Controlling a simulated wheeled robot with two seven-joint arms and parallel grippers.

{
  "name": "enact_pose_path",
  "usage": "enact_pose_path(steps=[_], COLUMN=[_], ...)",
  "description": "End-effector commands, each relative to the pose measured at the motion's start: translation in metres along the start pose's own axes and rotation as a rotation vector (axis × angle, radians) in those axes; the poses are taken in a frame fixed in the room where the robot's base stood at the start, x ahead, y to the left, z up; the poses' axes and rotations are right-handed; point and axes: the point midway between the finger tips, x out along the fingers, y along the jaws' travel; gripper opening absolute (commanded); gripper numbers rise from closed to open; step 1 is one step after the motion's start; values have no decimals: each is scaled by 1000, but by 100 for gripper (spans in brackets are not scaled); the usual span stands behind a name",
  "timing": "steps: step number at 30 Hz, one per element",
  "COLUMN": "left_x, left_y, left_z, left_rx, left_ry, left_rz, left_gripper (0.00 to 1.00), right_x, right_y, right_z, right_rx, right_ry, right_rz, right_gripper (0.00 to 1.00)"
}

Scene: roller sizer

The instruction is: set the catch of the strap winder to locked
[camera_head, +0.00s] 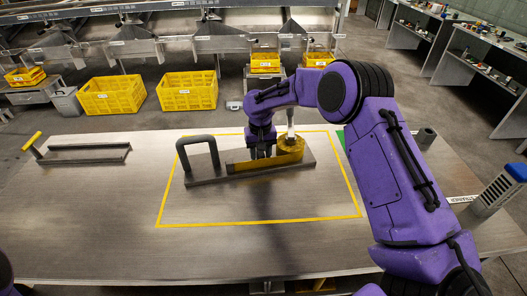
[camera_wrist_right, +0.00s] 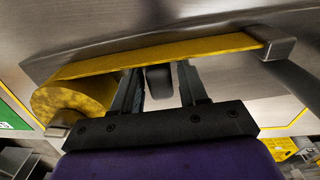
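The strap winder (camera_head: 205,180) stands on the table, inside a yellow outlined rectangle. It has a dark base, a dark hoop (camera_head: 183,150) at its left, a yellow spool (camera_head: 291,146) at its right and a yellow strap (camera_head: 245,165) between them. My right gripper (camera_head: 262,154) reaches down at the middle of the winder, near the strap. In the right wrist view its fingers (camera_wrist_right: 160,88) stand apart, with a small dark grey block (camera_wrist_right: 158,78), possibly the catch, between them. Gaps show beside the block. The catch is hidden in the head view. My left gripper is out of view.
A dark frame with a yellow-handled lever (camera_head: 32,141) lies at the table's left. Yellow crates (camera_head: 112,94) are on the floor behind. The table's front is clear.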

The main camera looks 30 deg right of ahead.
Motion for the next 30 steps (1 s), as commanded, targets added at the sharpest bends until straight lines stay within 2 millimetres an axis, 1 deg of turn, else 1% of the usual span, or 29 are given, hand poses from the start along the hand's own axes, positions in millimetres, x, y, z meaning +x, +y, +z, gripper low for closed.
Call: enact_pose_path(steps=[8, 11, 14, 18, 22, 24, 26, 30], left_x=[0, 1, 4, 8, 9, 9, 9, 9], left_y=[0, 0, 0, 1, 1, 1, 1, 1], left_z=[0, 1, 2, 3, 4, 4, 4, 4], left_rx=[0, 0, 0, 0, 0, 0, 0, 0], left_ry=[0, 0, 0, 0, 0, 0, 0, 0], left_rz=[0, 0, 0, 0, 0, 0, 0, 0], left_gripper=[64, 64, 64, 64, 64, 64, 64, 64], right_x=[-1, -7, -24, -58, -86, -96, -102, -106], right_y=[2, 1, 1, 1, 1, 1, 1, 1], right_z=[-1, -2, -2, -2, -2, -2, -2, -1], right_rx=[2, 2, 1, 1, 1, 2, 2, 2], right_ry=[3, 5, 8, 8, 5, 3, 4, 1], right_rz=[0, -1, 0, -1, 0, 0, 0, 1], right_gripper=[53, 53, 53, 53, 53, 53, 53, 53])
